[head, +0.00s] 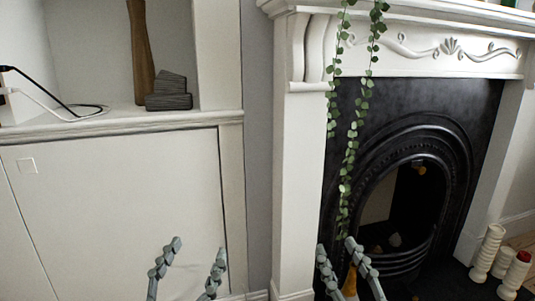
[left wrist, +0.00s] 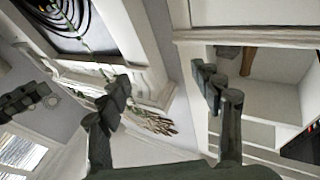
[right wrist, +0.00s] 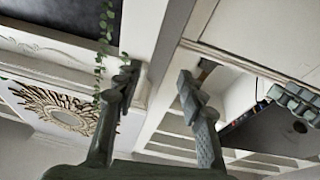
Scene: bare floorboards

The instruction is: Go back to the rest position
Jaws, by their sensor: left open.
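My left gripper (head: 198,247) is at the bottom of the head view, in front of the white cabinet door. Its fingers are spread, and the left wrist view (left wrist: 160,77) shows nothing between them. My right gripper (head: 336,244) is at the bottom centre, in front of the fireplace's left side. Its fingers are apart, and the right wrist view (right wrist: 156,73) shows no object between them. Both grippers point upward, side by side with a gap. An orange-brown thing (head: 350,282) shows between the right fingers in the head view, apparently behind them.
A white cabinet (head: 120,200) with a shelf is on the left. The shelf holds a wooden object (head: 142,50), dark grey blocks (head: 169,92) and cables (head: 70,108). A black fireplace (head: 420,130) with hanging ivy (head: 351,140) is on the right. Candles (head: 487,252) stand at right.

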